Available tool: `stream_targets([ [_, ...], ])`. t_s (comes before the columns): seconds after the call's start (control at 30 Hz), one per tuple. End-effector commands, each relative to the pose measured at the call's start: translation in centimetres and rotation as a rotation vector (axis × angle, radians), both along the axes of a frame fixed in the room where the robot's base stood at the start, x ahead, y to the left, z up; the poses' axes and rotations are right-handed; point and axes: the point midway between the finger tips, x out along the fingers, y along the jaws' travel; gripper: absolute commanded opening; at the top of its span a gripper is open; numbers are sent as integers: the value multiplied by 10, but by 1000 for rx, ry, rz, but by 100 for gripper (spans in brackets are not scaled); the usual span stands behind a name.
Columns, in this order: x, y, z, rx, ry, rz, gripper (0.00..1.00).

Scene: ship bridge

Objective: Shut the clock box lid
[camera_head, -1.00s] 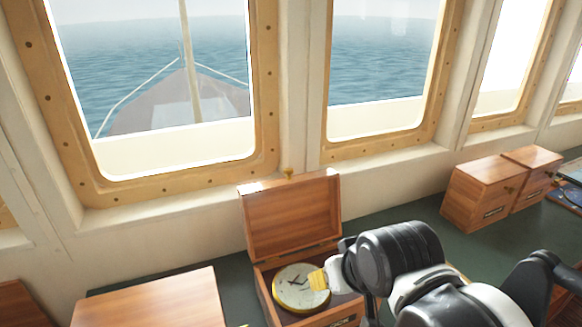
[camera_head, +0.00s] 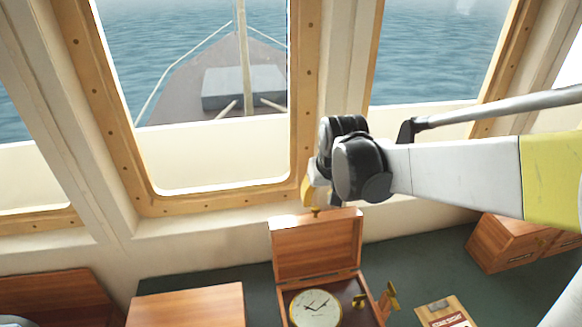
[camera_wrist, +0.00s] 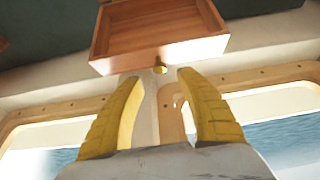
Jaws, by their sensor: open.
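The clock box lid (camera_head: 316,248) stands open and upright at the back of its box. A brass knob (camera_head: 315,211) sits on its top edge. The round white clock (camera_head: 315,308) lies in the box, partly cut by the frame's bottom edge. My gripper (camera_head: 308,192) is just above the lid's top edge, beside the window post. In the wrist view, my gripper's yellow fingers (camera_wrist: 159,80) are spread apart, with the knob (camera_wrist: 160,68) near the gap between their tips. The lid (camera_wrist: 160,42) is beyond them. I see no contact with the lid.
A closed wooden box (camera_head: 188,306) stands left of the clock box. Brass fittings (camera_head: 384,298) and a small labelled box (camera_head: 445,312) are to its right. More wooden boxes (camera_head: 512,242) stand farther right. Window frames and wall rise close behind the lid.

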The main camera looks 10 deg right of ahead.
Motion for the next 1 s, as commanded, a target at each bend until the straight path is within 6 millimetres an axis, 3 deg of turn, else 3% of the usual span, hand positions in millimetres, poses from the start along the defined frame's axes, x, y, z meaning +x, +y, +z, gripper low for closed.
stream_targets([
  [0.1, 10, 0, -24, 0, 0, 0, 44],
  [0.3, 21, 0, -51, 0, 0, 0, 44],
  [0.73, 25, 0, -60, 0, -1, 0, 42],
  [0.87, 25, 0, -60, 0, -1, 0, 2],
  [1.0, 25, 0, -60, 0, -1, 0, 0],
])
